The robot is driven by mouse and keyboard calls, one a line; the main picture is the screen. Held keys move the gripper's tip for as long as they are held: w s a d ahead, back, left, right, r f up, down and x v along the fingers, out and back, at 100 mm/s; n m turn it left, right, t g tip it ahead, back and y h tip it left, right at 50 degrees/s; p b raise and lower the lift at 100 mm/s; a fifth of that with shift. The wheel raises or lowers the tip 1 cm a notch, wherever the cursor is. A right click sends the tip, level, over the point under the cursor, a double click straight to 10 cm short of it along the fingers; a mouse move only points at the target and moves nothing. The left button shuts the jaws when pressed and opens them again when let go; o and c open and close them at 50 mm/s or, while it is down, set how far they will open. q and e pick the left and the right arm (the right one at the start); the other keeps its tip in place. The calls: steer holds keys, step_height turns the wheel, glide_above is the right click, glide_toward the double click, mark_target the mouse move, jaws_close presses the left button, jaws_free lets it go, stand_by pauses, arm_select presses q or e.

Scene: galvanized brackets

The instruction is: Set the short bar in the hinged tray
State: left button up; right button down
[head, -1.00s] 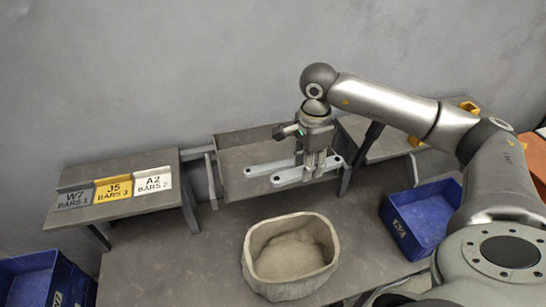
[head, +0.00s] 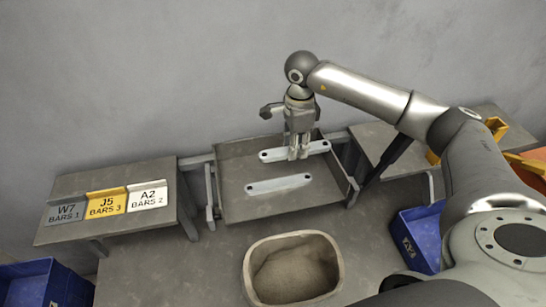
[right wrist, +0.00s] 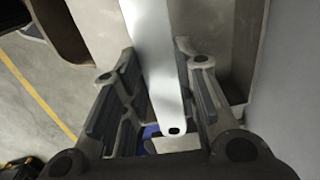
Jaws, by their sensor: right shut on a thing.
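My right gripper (head: 298,154) is over the far half of the hinged tray (head: 235,205), shut on a pale metal bar (head: 272,155). The bar lies crosswise, with a hole showing near each end. I cannot tell whether it touches the tray floor or hangs just above it. In the right wrist view the bar (right wrist: 155,60) runs between the fingers. A second, similar bar (head: 279,184) lies in the tray, nearer to me and apart from the held one. Which bar is shorter is hard to tell. My left gripper is not in view.
A side table at left carries label plates W7 (head: 65,213), J5 (head: 106,203) and A2 (head: 147,196). A stone-like basin (head: 333,285) stands in front of the tray. Blue crates stand at right (head: 420,245) and lower left (head: 45,285). The tray's near part is clear.

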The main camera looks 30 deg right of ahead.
steer(key=p, duration=0.1)
glide_above(273, 166)
steer(key=s, duration=0.1)
step_height(273, 166, down, 6)
steer(key=shift+d+r, duration=0.15)
steer(key=shift+w+f, duration=0.2)
steer(key=shift+f, duration=0.1)
steer(key=shift+w+a+f, duration=0.25)
steer(key=shift+f, duration=0.1)
step_height(273, 166, down, 2)
steer(key=shift+f+p, duration=0.1)
steer(key=shift+p, duration=0.7)
steer(key=shift+f, duration=0.5)
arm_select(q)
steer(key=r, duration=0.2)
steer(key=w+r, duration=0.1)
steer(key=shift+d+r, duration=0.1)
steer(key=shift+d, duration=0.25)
arm_select(e)
steer(key=c, duration=1.1)
jaws_free()
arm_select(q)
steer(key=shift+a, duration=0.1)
